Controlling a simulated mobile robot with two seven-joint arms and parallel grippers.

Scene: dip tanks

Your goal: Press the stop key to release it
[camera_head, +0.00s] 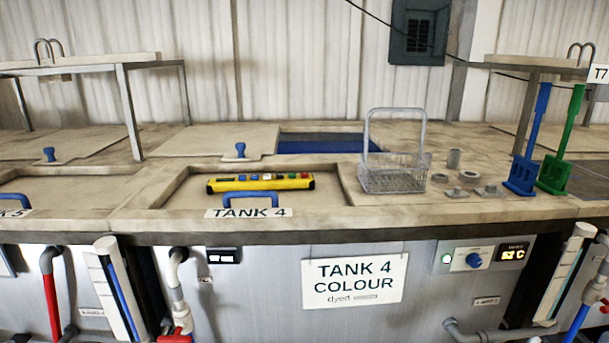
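A yellow control pendant (262,184) with black ends lies across the lid of Tank 4, just behind the lid's blue handle (251,197). A row of small coloured keys runs along its top, with blue, green and red ones among them. A red key (305,175) shows near its right end. The keys are too small to read, so I cannot tell for certain which is the stop key or whether it is pressed in. Neither of my grippers is in view.
A wire basket (393,178) with a tall handle stands right of the lid, beside several small metal parts (463,192). Blue (528,150) and green (562,150) paddles stand farther right. An open tank with blue liquid (322,142) lies behind. Raised shelves stand at both sides.

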